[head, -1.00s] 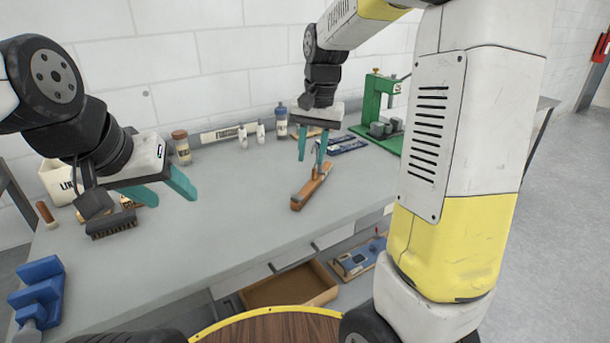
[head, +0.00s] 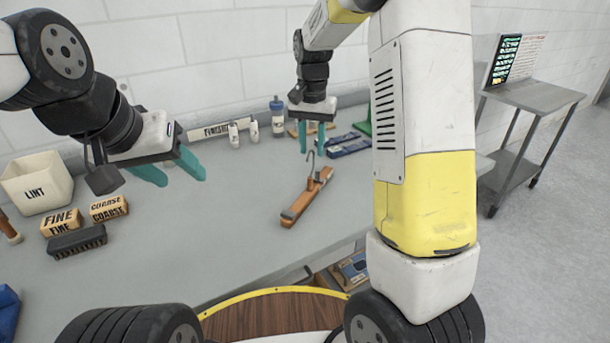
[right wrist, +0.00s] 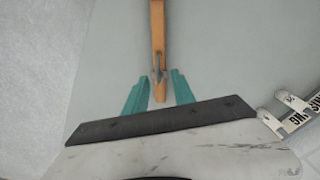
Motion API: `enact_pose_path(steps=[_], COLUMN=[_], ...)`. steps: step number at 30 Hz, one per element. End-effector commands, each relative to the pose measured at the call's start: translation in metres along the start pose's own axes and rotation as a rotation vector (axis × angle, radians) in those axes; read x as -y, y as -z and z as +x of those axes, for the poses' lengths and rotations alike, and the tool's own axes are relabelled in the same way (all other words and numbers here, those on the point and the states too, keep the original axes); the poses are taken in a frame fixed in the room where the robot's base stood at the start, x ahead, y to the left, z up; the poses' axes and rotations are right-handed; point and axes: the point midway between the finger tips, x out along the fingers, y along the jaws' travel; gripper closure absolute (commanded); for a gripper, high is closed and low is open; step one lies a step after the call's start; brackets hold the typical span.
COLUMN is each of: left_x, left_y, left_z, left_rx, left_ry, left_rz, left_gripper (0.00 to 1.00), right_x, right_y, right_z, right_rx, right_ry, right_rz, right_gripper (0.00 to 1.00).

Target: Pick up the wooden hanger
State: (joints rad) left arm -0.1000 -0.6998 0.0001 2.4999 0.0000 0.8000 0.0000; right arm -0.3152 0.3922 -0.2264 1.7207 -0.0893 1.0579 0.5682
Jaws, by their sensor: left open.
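The wooden hanger (head: 308,197) lies on the grey bench, its metal hook (head: 310,158) toward the wall. My right gripper (head: 312,141) is open at the hook end, its teal fingers pointing down. In the right wrist view, the hanger (right wrist: 158,38) runs away from the gripper, with its hook end between the open fingertips. Contact is not visible, and the exact height above the bench cannot be told. My left gripper (head: 182,177) is open and empty over the left part of the bench, well apart from the hanger.
A LINT bin (head: 36,183), FINE block (head: 61,222), COARSE block (head: 108,208) and dark brush (head: 77,242) stand at left. Bottles (head: 278,117) line the wall. Blue items (head: 348,147) lie right of the hanger. A cart (head: 535,95) stands at right.

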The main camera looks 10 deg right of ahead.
Motion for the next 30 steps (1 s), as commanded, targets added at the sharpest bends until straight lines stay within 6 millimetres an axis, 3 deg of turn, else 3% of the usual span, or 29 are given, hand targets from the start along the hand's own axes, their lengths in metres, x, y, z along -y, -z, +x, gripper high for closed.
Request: enact_pose_path(steps=[15, 25, 30], left_x=[0.0, 0.0, 0.0], left_y=[0.0, 0.0, 0.0], left_z=[0.0, 0.0, 0.0], left_rx=[0.0, 0.0, 0.0], left_ry=[0.0, 0.0, 0.0], left_rz=[0.0, 0.0, 0.0], left_gripper=[0.48, 0.48, 0.48], right_x=[-0.003, -0.003, -0.003], right_y=[0.005, 0.005, 0.005], right_z=[0.067, 0.074, 0.073], right_rx=[0.003, 0.0, 0.001], right_ry=[-0.002, 0.0, 0.0], right_rz=[0.0, 0.0, 0.0], right_gripper=[0.69, 0.69, 1.0])
